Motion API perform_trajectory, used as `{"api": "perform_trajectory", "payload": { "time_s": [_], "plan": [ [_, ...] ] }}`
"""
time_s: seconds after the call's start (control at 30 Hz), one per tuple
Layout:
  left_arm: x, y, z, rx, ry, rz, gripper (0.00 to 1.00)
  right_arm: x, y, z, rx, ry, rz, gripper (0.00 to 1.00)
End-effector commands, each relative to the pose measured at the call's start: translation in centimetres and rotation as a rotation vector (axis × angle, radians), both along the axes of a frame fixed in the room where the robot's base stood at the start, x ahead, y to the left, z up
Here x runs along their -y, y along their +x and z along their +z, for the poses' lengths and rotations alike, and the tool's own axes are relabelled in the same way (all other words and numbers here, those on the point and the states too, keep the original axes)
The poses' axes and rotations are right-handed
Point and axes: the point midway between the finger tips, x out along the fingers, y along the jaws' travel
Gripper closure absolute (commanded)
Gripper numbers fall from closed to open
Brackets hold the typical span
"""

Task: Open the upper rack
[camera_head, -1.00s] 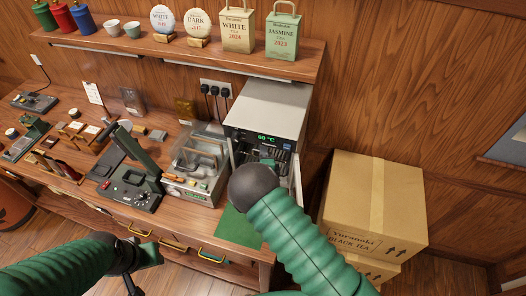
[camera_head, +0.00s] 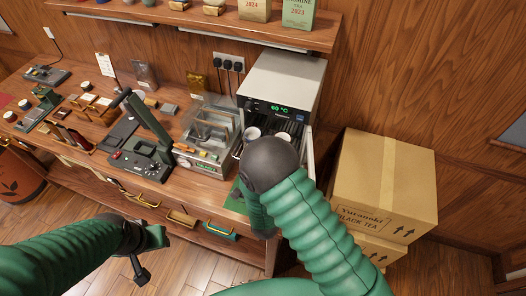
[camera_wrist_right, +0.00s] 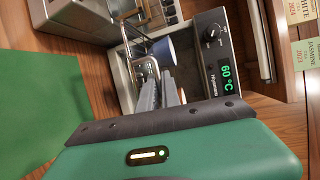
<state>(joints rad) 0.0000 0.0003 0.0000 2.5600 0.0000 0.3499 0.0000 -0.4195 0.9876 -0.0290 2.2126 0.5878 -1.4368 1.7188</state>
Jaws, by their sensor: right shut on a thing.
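The warming cabinet (camera_head: 288,78) shows a green 60 °C display and stands with its front open. A wire rack (camera_wrist_right: 137,48) sticks out of the cabinet in the right wrist view. A cup (camera_head: 253,133) shows at the cabinet's front in the head view, and a blue and white cup (camera_wrist_right: 163,48) stands on the rack in the right wrist view. My right gripper (camera_wrist_right: 160,88) is shut on the rack's wire handle (camera_wrist_right: 147,66); my arm hides it in the head view. My left gripper (camera_head: 148,250) hangs in front of the bench, away from the cabinet; its jaw opening is unclear.
The open cabinet door (camera_head: 308,155) stands right of my right arm. Cardboard boxes (camera_head: 384,185) are stacked to the right. A clear-sided machine (camera_head: 210,135) and a dark lever press (camera_head: 145,145) stand left of the cabinet. A shelf (camera_head: 200,22) runs above.

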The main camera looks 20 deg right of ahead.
Motion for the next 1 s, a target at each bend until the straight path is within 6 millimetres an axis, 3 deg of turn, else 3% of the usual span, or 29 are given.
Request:
{"api": "perform_trajectory", "payload": {
  "time_s": [0.2, 0.6, 0.63, 0.67, 1.0],
  "plan": [
    [0.0, 0.0, -0.5, 0.0, 0.0, 0.0, 0.64, -1.0, -1.7, -0.5, -0.016, -0.004, -0.004, 1.0],
    [0.0, 0.0, -0.5, 0.0, 0.0, 0.0, 0.64, -1.0, -1.8, -0.5, -0.014, -0.003, -0.003, 1.0],
    [0.0, 0.0, -0.5, 0.0, 0.0, 0.0, 0.64, -1.0, -1.8, -0.5, -0.014, -0.003, -0.003, 0.89],
    [0.0, 0.0, -0.5, 0.0, 0.0, 0.0, 0.64, -1.0, -1.8, -0.5, -0.014, -0.002, -0.003, 0.85],
    [0.0, 0.0, -0.5, 0.0, 0.0, 0.0, 0.64, -1.2, -1.8, -0.2, -0.008, -0.002, -0.002, 0.84]
  ]
}}
